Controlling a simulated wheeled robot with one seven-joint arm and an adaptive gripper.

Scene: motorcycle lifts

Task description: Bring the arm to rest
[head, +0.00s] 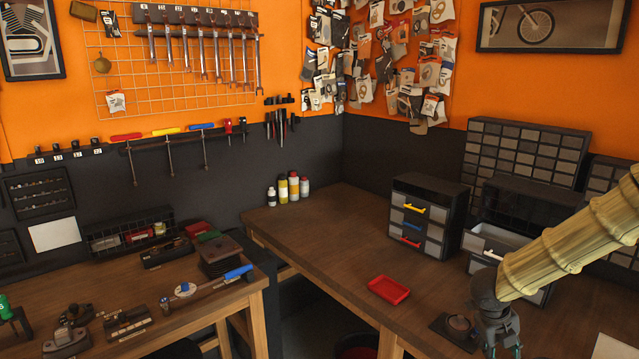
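My gripper (503,345) hangs at the lower right of the head view, at the end of my arm, which comes in from the right edge in a ribbed yellowish cover. The gripper points down over the right workbench (345,228). Its fingers are cut off by the bottom edge of the picture, so I cannot tell whether they are open or shut, or whether anything is between them.
A dark round-topped block (458,328) lies just left of my gripper. A red tray (389,290) is farther left. A small drawer cabinet (424,215) and an open white drawer (497,243) stand behind. The bench's left part is mostly clear.

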